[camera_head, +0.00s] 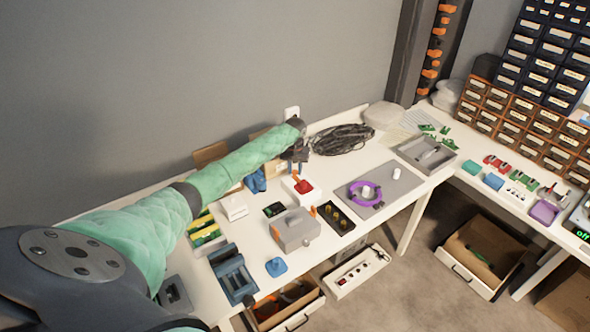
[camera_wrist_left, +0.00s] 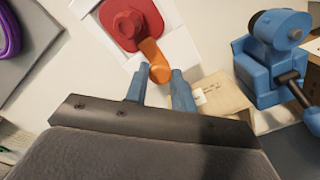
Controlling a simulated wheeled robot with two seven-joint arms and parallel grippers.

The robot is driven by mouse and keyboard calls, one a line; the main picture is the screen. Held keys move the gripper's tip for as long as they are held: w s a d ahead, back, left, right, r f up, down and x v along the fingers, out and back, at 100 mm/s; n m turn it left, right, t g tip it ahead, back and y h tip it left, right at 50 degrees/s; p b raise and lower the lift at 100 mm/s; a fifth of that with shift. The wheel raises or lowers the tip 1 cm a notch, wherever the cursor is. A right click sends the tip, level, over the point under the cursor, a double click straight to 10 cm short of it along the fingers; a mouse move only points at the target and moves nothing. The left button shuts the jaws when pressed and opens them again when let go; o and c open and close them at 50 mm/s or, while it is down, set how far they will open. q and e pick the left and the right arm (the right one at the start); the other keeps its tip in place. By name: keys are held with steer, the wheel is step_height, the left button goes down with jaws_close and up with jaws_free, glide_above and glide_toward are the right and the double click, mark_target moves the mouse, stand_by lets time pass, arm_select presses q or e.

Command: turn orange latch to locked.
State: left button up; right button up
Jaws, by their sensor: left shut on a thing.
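The orange latch (camera_wrist_left: 151,52) is a short lever with a rounded end, joined to a red round base (camera_wrist_left: 124,24) on a white plate (camera_wrist_left: 90,10). In the head view the red base (camera_head: 304,187) sits on its white block on the table. My left gripper (camera_wrist_left: 157,80) has its two blue fingers on either side of the lever's rounded end and is shut on it. In the head view my left arm reaches across the table, and its gripper (camera_head: 299,160) is over the back edge of the white block. My right gripper is in neither view.
A blue vise-like device (camera_wrist_left: 270,55) stands close to the gripper, beside a cardboard box (camera_wrist_left: 225,92). On the table are a grey box (camera_head: 295,230), a purple ring (camera_head: 364,194) on a grey mat, and black cables (camera_head: 342,140). Bare tabletop shows between them.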

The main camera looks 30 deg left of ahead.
mark_target(295, 171)
arm_select(q)
steer(key=o, duration=1)
steer(key=shift+r, duration=0.25)
step_height(295, 171, up, 6)
steer(key=b, duration=0.2)
steer(key=shift+f+b, duration=0.15)
steer(key=shift+b, duration=0.25)
steer(key=shift+r, duration=0.8)
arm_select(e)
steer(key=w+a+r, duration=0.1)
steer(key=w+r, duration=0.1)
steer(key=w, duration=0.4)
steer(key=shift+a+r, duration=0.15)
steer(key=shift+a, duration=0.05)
